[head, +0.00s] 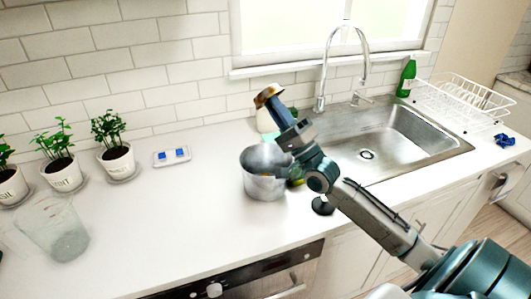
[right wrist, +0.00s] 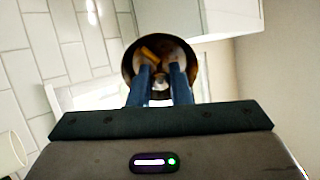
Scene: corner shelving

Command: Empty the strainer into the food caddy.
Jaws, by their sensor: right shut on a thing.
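The strainer (head: 268,94) is a small round brownish metal cup, held high above the counter and tilted. My right gripper (head: 279,108) is shut on it. In the right wrist view, the strainer (right wrist: 129,68) shows as a dark round bowl with an orange scrap (right wrist: 150,53) and paler bits inside. Both blue fingers reach its near side. The grey metal pail (head: 262,187), which looks like the food caddy, stands upright and open on the counter below the strainer. My arm hides part of its right side, and its inside is only partly seen. My left gripper is out of view.
The sink (head: 405,128) with its tap (head: 323,75) lies to the right. A pale bottle (head: 265,121) stands behind the pail. Potted plants (head: 117,159) and a clear container (head: 52,232) are at left. A black round item (head: 322,206) sits near the front edge.

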